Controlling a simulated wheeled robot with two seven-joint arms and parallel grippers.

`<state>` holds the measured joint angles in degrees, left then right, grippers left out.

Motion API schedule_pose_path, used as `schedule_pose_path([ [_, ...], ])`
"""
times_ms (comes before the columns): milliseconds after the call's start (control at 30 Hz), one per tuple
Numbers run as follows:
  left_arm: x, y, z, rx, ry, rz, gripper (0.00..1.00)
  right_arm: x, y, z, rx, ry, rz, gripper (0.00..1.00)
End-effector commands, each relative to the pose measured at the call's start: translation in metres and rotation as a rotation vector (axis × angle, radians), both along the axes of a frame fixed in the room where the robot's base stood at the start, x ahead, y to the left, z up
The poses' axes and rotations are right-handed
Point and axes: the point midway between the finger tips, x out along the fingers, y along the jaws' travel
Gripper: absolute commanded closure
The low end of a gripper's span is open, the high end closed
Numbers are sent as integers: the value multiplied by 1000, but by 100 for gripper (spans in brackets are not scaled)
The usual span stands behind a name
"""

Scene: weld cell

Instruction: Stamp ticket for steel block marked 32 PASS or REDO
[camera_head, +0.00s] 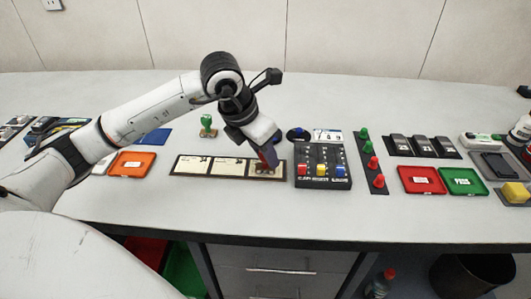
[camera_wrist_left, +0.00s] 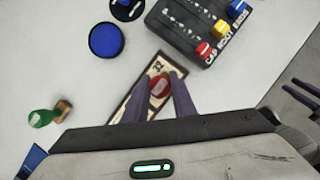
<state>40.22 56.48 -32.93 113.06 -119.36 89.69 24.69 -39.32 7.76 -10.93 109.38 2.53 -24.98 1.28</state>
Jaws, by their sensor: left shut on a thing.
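My left gripper (camera_head: 266,160) is shut on a red-topped stamp (camera_wrist_left: 159,87). The stamp is over the right end of a dark strip with several cream tickets (camera_head: 228,168); in the left wrist view the ticket (camera_wrist_left: 156,66) by the stamp appears marked 32. I cannot tell whether the stamp touches it. A green stamp (camera_head: 208,126) stands behind the strip and also shows in the left wrist view (camera_wrist_left: 42,118). A round blue ink pad (camera_head: 298,134) lies behind the strip's right end.
A dark panel with red, yellow and blue knobs (camera_head: 322,179) stands just right of the strip. Several dark numbered blocks (camera_head: 423,146) stand farther right, behind a red tray (camera_head: 421,180) and a green tray (camera_head: 464,181). An orange tray (camera_head: 131,164) lies left.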

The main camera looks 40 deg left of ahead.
Motion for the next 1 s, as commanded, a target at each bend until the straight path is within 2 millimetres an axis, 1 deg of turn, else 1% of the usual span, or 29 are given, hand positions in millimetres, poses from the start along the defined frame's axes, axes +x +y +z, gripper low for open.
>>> schedule_pose_path([
  [33,-2,0,-4,1,9,0,90,0,0,-1,0,0,0,69],
  [567,-3,0,-4,2,13,0,90,0,0,0,0,0,0,69],
  [667,-2,0,1,2,13,0,90,0,0,3,0,0,0,69],
  [1000,-1,0,31,1,6,0,90,0,0,21,0,0,0,69],
])
